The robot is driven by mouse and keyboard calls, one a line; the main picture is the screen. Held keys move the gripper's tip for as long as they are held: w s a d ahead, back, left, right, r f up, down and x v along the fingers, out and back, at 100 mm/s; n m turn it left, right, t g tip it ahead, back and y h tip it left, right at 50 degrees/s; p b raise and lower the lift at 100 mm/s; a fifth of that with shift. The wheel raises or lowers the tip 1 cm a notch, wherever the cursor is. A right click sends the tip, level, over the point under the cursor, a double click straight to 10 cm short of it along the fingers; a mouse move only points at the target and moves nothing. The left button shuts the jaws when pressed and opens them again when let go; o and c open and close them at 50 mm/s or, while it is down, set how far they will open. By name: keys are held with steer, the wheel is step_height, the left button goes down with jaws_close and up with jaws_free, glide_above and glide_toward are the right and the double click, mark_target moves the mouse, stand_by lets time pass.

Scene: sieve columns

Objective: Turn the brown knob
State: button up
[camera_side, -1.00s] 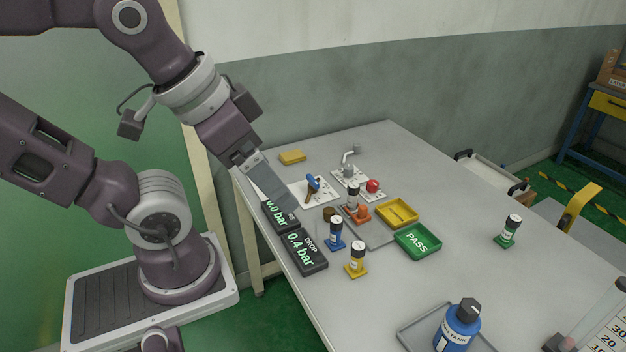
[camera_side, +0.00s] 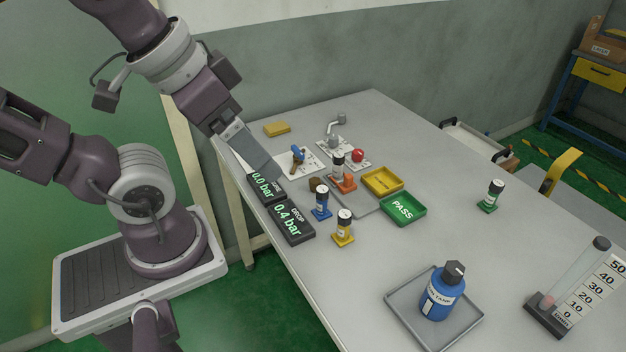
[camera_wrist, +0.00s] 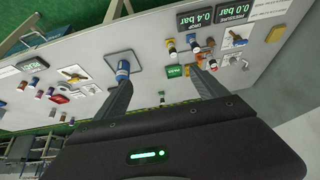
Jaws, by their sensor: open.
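The brown knob (camera_side: 316,184) is a small dark round piece in the side view. It stands between the pressure displays and the columns, just behind the blue column (camera_side: 321,204). My gripper (camera_side: 279,178) is open and empty, its long grey fingers slanting down left of the knob, over the displays. The side view does not show clearly how high the fingertips are. In the wrist view the two open fingers of my gripper (camera_wrist: 160,77) show with nothing between them. I cannot pick out the brown knob for certain there.
Two displays read 0.0 bar (camera_side: 262,184) and 0.4 bar (camera_side: 292,221). A yellow column (camera_side: 344,229), an orange-based column (camera_side: 341,175), a blue-handled valve (camera_side: 297,156) and a red knob (camera_side: 357,155) stand close by. A green PASS tray (camera_side: 417,216) lies right.

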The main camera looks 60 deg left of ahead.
steer(key=shift+c, duration=0.9)
steer(key=w+a+n, duration=0.1)
steer(key=w, duration=0.1)
steer(key=w+a+n+g, duration=0.1)
steer(key=w, duration=0.2)
steer(key=w+a+n, duration=0.1)
steer(key=w, duration=0.2)
steer(key=shift+w+a+f+y, duration=0.1)
steer(key=shift+w+a+y, duration=0.1)
steer(key=shift+y, duration=0.2)
steer(key=c, duration=0.5)
steer(key=n+g, duration=0.5)
steer(key=n, duration=0.6)
glide_above(315, 180)
steer(key=shift+h, duration=0.4)
step_height(315, 180, down, 25)
steer(key=shift+d+r, duration=0.1)
step_height(315, 180, down, 8)
steer(key=shift+r, duration=0.25)
steer(key=shift+c, duration=0.5)
